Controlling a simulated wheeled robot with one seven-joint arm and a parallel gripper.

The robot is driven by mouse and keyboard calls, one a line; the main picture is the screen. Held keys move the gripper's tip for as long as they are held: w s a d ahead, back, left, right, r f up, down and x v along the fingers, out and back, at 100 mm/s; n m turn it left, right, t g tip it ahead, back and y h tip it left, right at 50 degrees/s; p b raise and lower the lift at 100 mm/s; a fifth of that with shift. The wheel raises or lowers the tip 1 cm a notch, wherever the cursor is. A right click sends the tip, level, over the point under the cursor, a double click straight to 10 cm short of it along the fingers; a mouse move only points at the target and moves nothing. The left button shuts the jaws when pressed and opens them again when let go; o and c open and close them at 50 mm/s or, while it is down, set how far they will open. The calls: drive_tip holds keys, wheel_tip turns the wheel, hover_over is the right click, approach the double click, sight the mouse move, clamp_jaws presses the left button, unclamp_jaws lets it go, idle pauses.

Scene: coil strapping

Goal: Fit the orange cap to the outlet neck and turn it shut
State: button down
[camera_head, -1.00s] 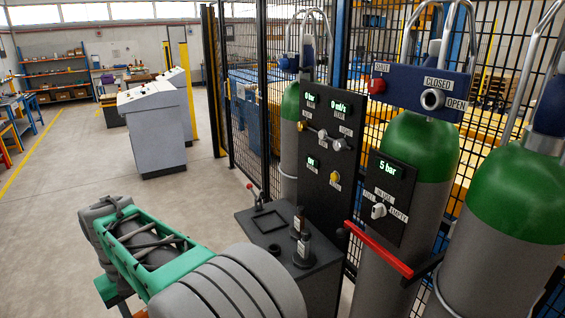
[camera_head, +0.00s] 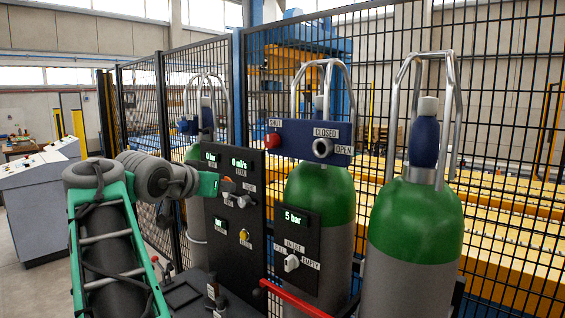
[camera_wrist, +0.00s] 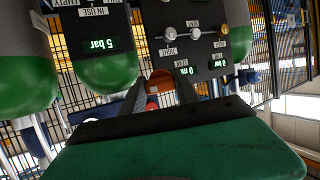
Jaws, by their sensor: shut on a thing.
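My gripper (camera_wrist: 160,92) is shut on a small orange-brown piece, the orange cap (camera_wrist: 162,76), which sits between the dark fingertips in the wrist view. In the head view, the green end of my arm (camera_head: 208,184) is in front of the left part of the black panel (camera_head: 226,225). A small orange patch (camera_head: 228,184) shows just right of it; I cannot tell whether that is the cap or a panel fitting. I cannot pick out the outlet neck for certain. A pipe with several round fittings (camera_wrist: 196,33) crosses the panel in the wrist view, apart from the cap.
Green-topped cylinders (camera_head: 415,225) stand in front of a black mesh fence (camera_head: 500,120). A blue block (camera_head: 300,141) with a red button and a round knob is above the middle cylinder. A smaller 5 bar panel (camera_head: 293,245) and a red bar (camera_head: 295,298) are lower down.

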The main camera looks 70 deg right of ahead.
drive_tip(key=s+r+m+g, duration=0.2)
drive_tip(key=s+r+g, duration=0.1)
drive_tip(key=s, duration=0.5)
drive_tip(key=s+r+m+g+h, duration=0.1)
drive_tip(key=s+r+m+g, duration=0.2)
drive_tip(key=s, duration=0.5)
wheel_tip(320, 180, up, 2)
drive_tip(key=shift+s+d+r+g+b, duration=0.1)
drive_tip(key=shift+s+d+g+b, duration=0.15)
drive_tip(key=shift+g, duration=0.25)
drive_tip(key=shift+f, duration=0.2)
drive_tip(key=shift+r+p+x, duration=0.15)
drive_tip(key=shift+r+x, duration=0.05)
drive_tip(key=shift+x, duration=1.15)
drive_tip(key=shift+r+p+x, duration=0.15)
drive_tip(key=shift+x, duration=1.25)
drive_tip(key=shift+d, duration=0.2)
drive_tip(key=shift+r+p+x, duration=0.2)
drive_tip(key=shift+p+x, duration=0.2)
drive_tip(key=shift+x, duration=1.15)
drive_tip(key=c, duration=0.8)
unclamp_jaws()
drive_tip(key=shift+c, duration=0.2)
drive_tip(key=shift+a, duration=0.1)
